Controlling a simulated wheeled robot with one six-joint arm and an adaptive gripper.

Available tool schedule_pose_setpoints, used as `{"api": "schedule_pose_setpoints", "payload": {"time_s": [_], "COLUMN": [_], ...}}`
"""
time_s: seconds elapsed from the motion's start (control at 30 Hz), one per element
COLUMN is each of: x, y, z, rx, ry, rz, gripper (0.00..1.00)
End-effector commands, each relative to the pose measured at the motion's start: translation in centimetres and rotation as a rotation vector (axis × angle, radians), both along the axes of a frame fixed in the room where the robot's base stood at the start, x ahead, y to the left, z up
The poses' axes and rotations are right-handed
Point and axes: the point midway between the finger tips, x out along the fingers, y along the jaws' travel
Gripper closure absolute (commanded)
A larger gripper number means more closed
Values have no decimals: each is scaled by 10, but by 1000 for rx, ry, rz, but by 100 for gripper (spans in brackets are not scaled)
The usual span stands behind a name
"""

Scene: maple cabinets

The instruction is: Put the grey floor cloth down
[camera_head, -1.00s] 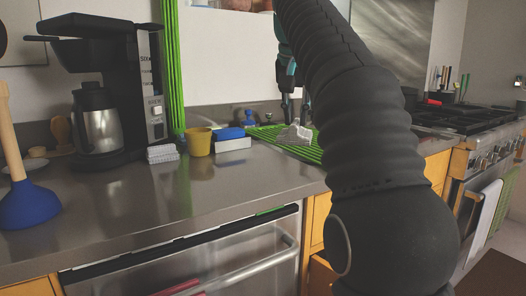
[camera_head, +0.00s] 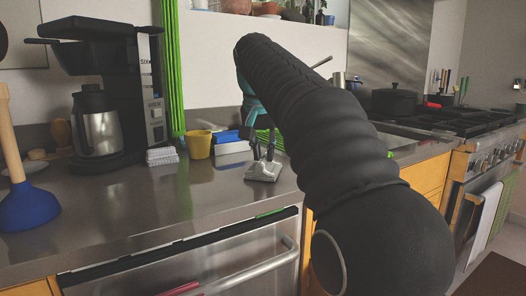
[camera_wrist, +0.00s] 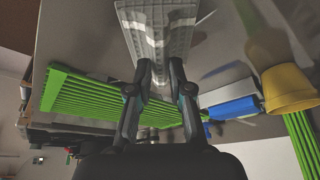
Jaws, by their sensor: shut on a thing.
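The grey floor cloth (camera_head: 263,173) is in my gripper (camera_head: 265,150), over the front part of the steel counter. In the wrist view the cloth (camera_wrist: 160,28) is light grey with a check pattern and sticks out beyond the fingers. My gripper (camera_wrist: 160,80) is shut on its near edge. The cloth is at or just above the counter top; I cannot tell whether it touches. My own arm hides part of the counter to the right.
A yellow cup (camera_head: 198,145), a blue-topped white block (camera_head: 232,147) and a folded pale cloth (camera_head: 161,157) stand behind and left of my gripper. A green ribbed mat (camera_wrist: 90,97) lies nearby. A blue plunger (camera_head: 28,207) stands far left. The front-left counter (camera_head: 130,210) is clear.

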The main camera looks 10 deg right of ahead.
Motion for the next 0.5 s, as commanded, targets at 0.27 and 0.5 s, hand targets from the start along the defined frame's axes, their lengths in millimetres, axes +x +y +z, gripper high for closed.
{"api": "schedule_pose_setpoints", "payload": {"time_s": [0.27, 0.5], "x": [0, 0], "y": [0, 0], "z": [-1, -2], "rx": [0, 0], "ry": [-1, 0], "rz": [0, 0], "gripper": [100, 55]}}
